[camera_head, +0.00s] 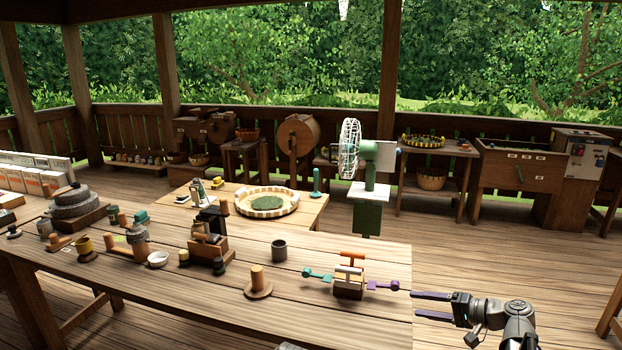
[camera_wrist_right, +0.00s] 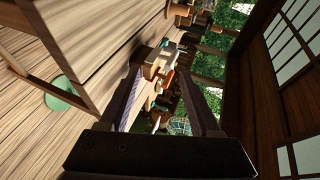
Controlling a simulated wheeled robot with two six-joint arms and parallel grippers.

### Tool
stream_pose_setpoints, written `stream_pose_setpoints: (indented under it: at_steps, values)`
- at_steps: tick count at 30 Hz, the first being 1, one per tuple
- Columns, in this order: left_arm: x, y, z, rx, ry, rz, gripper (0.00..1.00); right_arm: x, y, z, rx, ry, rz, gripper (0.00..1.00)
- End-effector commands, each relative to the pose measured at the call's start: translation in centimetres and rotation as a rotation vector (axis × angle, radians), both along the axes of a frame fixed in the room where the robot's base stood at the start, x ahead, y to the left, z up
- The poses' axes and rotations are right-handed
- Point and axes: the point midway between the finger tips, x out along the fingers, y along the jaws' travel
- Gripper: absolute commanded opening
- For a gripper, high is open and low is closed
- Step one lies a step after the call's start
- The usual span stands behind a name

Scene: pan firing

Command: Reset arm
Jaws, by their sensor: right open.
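My right gripper (camera_head: 432,305) is in the head view at the lower right, just off the right edge of the long wooden table (camera_head: 340,325). Its two dark fingers are apart with nothing between them, and they point left toward the table. In the right wrist view the open fingers of my right gripper (camera_wrist_right: 175,100) also show, with the table (camera_wrist_right: 90,40) at the upper left. My left gripper is in neither view.
A green fan (camera_head: 368,180) stands behind the table. Open floor (camera_head: 490,265) lies to the right.

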Motion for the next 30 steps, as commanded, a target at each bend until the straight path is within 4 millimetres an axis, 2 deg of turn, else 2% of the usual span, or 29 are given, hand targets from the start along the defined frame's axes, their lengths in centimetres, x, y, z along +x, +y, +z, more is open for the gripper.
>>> stream_pose_setpoints:
  at_steps: [8,14,17,20,24,27,30]
  values:
    - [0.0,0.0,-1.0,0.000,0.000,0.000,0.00,-1.2,4.6,-3.3,-0.090,0.063,0.087,0.64]
    - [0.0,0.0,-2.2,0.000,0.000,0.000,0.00,-3.2,9.5,-7.2,-0.214,0.136,0.191,0.64]
    - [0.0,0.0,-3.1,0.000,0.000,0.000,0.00,-5.0,12.7,-9.9,-0.307,0.183,0.266,0.64]
    - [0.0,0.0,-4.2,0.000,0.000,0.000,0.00,-7.7,16.2,-13.3,-0.437,0.236,0.362,0.64]
    - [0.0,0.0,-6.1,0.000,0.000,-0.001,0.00,-12.7,20.5,-18.2,-0.678,0.305,0.514,0.64]
    - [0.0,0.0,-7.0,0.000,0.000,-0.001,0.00,-15.5,21.9,-20.6,-0.838,0.335,0.592,0.64]
    - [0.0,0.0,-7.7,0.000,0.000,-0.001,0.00,-17.5,22.5,-22.0,-0.963,0.348,0.645,0.64]
